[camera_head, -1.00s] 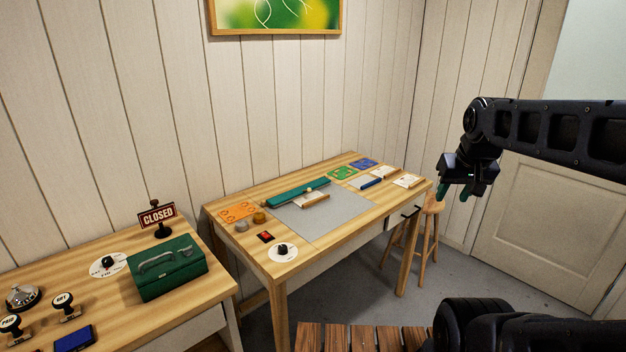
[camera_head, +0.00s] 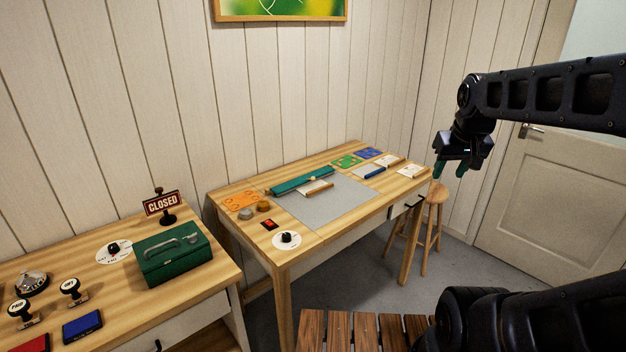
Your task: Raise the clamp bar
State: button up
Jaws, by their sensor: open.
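The clamp bar (camera_head: 302,180) is a long teal bar lying across the back of a grey mat (camera_head: 340,206) on the wooden table. A small wooden-handled item (camera_head: 318,188) lies just in front of it. From here the bar looks low over the table; I cannot tell whether it touches. My gripper (camera_head: 452,173), with teal fingertips, hangs pointing down at the right, well apart from the bar and near the table's right end in the picture. It is open and empty.
Orange, green and blue sheets, small jars, a red switch (camera_head: 269,225) and a dial (camera_head: 287,240) lie around the mat. A stool (camera_head: 436,215) stands at the table's right. A side table holds a green cash box (camera_head: 172,256) and CLOSED sign (camera_head: 163,204). Slats (camera_head: 362,331) stand in front.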

jog(key=w+a+r+n, duration=0.1)
jog(key=w+a+n, duration=0.15)
jog(key=w, duration=0.45)
jog(key=w+a+n, duration=0.2)
jog(key=w+a, duration=0.1)
jog(key=w, duration=0.5)
jog(key=n+g+y, duration=0.2)
jog(key=n+y, duration=0.2)
jog(key=n, duration=0.7)
send_over(307, 179)
jog(key=s+d, duration=0.5)
jog(key=d, duration=0.2)
notch_tip(307, 179, down, 23)
jog(key=shift+m, duration=0.25)
jog(key=x, duration=1)
jog(key=shift+f, duration=0.15)
jog(key=shift+c, duration=0.2)
grip_shut()
